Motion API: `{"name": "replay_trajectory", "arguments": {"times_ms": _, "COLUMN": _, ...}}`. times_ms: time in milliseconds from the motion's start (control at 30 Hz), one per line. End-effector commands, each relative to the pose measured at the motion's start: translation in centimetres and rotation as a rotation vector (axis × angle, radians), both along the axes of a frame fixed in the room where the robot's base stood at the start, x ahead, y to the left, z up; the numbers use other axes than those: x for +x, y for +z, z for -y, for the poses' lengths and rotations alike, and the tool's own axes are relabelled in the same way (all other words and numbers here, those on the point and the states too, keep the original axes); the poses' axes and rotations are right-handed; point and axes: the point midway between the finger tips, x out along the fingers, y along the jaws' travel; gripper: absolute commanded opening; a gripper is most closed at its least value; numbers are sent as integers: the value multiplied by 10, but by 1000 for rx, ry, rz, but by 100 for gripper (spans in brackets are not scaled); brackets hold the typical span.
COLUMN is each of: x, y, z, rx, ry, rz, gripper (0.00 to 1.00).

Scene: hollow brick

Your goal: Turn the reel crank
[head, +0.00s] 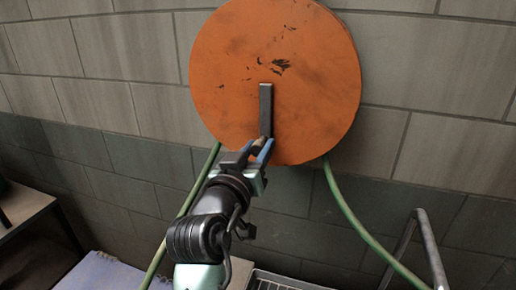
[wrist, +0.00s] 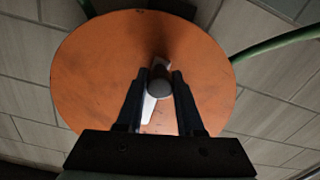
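The reel is a large round orange disc (head: 310,60) with dark scuffs, mounted on the wall; it also fills much of the wrist view (wrist: 90,75). Its crank arm (head: 265,103) is a dark bar hanging nearly straight down from the disc's middle. In the wrist view the crank arm (wrist: 149,108) looks pale. A dark round crank handle (wrist: 159,82) sticks out toward my wrist camera. My gripper (wrist: 160,77) has one finger on each side of the handle, and the handle fills the gap at the fingertips. In the head view my gripper (head: 253,152) is at the crank's lower end.
A green hose (head: 350,215) hangs below the disc on both sides. A grey metal rail (head: 430,245) stands at lower right, with a dark slatted crate (head: 275,281) at the bottom. A table (head: 25,208) is at left. The block wall (head: 440,65) is close behind.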

Motion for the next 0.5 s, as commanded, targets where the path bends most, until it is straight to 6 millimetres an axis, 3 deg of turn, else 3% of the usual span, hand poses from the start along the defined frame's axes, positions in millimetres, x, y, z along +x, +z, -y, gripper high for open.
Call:
{"name": "replay_trajectory", "arguments": {"times_ms": 33, "x": 0, "y": 0, "z": 0, "rx": 0, "ry": 0, "rz": 0, "gripper": 16}}
{"name": "replay_trajectory", "arguments": {"times_ms": 133, "x": 0, "y": 0, "z": 0, "rx": 0, "ry": 0, "rz": 0, "gripper": 0}}
{"name": "replay_trajectory", "arguments": {"times_ms": 500, "x": 0, "y": 0, "z": 0, "rx": 0, "ry": 0, "rz": 0, "gripper": 0}}
